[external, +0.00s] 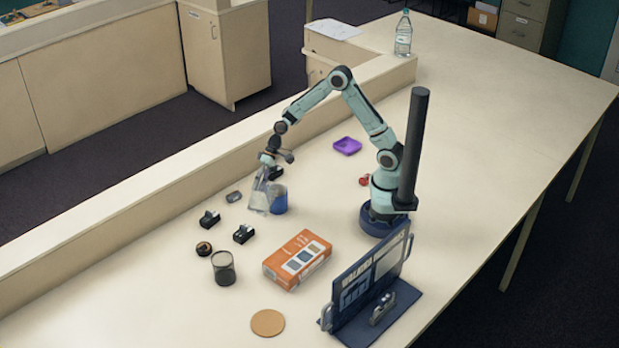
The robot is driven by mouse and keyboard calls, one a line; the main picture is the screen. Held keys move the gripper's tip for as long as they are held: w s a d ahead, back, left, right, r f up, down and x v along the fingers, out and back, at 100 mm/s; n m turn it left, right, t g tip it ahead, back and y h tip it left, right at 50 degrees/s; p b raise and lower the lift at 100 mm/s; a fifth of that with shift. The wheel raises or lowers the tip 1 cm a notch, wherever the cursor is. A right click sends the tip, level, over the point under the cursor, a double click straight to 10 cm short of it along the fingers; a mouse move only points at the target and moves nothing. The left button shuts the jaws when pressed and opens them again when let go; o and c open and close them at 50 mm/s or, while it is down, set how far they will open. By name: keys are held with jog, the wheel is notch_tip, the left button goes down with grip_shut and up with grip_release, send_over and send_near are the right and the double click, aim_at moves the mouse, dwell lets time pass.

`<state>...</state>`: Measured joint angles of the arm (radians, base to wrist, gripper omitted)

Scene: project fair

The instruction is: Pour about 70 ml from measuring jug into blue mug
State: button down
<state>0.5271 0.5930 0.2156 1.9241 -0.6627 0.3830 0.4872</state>
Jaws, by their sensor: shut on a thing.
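The measuring jug (259,196) is clear. My gripper (268,161) is shut on its upper part and holds it. The jug appears tilted, with its lower end toward the left. The blue mug (280,203) stands on the table just right of the jug, and the jug partly hides it. I cannot tell whether the two touch. The liquid level in the jug, any stream and the inside of the mug are too small to make out.
Small black items (243,234) lie left and front of the mug. A dark mesh cup (223,268), an orange box (297,259), a cork coaster (267,323) and a blue display stand (372,290) are nearer. A purple tray (347,146) lies behind.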

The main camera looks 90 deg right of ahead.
aim_at(255, 195)
jog(key=shift+w+a+f+g+h, duration=0.45)
jog(key=shift+a+f+h, duration=0.25)
jog(key=shift+h, duration=0.2)
jog(key=shift+a+b, duration=0.1)
jog(key=shift+b, duration=0.2)
dwell(1.0)
jog(key=shift+w+a+f+g+h, duration=0.25)
jog(key=shift+a+f+h, duration=0.05)
jog(key=shift+a, duration=0.2)
jog(key=w+a+g+h+b, duration=0.3)
jog(key=a+h, duration=0.2)
jog(key=a, duration=0.1)
jog(key=shift+w+r+h, duration=0.2)
jog(key=shift+w+h, duration=0.1)
jog(key=shift+h, duration=0.1)
